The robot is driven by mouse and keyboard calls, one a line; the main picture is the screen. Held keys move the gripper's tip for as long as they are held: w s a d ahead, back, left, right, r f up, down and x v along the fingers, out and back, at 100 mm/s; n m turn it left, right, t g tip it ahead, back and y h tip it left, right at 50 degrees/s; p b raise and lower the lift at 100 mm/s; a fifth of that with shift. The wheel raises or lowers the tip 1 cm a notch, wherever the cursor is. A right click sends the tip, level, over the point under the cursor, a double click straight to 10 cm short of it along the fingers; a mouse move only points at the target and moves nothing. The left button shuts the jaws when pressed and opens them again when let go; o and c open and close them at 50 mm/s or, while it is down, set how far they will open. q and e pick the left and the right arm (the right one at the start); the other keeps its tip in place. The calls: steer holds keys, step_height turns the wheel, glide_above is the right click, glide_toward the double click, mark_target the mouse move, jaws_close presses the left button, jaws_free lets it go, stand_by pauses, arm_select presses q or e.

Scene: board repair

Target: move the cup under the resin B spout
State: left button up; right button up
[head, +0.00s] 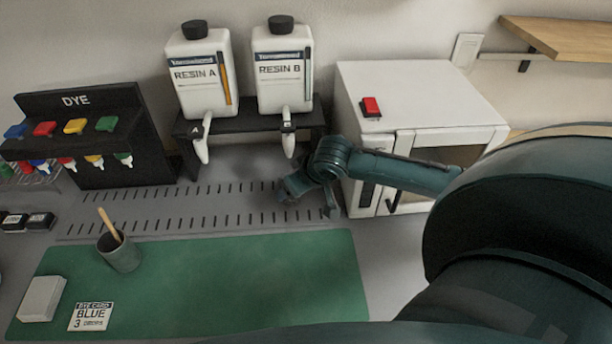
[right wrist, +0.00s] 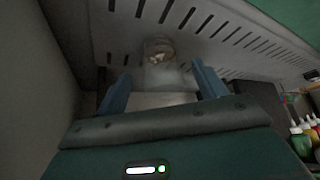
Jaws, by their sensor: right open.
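In the right wrist view a small translucent cup (right wrist: 160,52) with something pale inside stands on the slotted grey surface, ahead of and between my right gripper's fingers (right wrist: 162,85). The fingers are apart, one on each side, and do not visibly grip it. In the head view my right gripper (head: 307,200) is low over the slotted strip, in front of the resin B bottle (head: 284,75) and its white spout (head: 288,140). I cannot make out the translucent cup there. My left gripper is not in view.
Resin A (head: 200,80) stands left of resin B on a black stand (head: 240,127). A white cabinet (head: 415,85) is close right of my right gripper. The dye rack (head: 110,150) is at left.

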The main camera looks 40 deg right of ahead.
arm_select(q)
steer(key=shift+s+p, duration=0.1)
steer(key=shift+p, duration=0.25)
arm_select(e)
steer(key=v, duration=0.7)
steer(key=shift+r, duration=0.15)
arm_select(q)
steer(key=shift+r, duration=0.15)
arm_select(e)
steer(key=shift+s, duration=0.15)
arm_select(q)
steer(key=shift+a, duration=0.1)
arm_select(e)
steer(key=shift+a, duration=0.1)
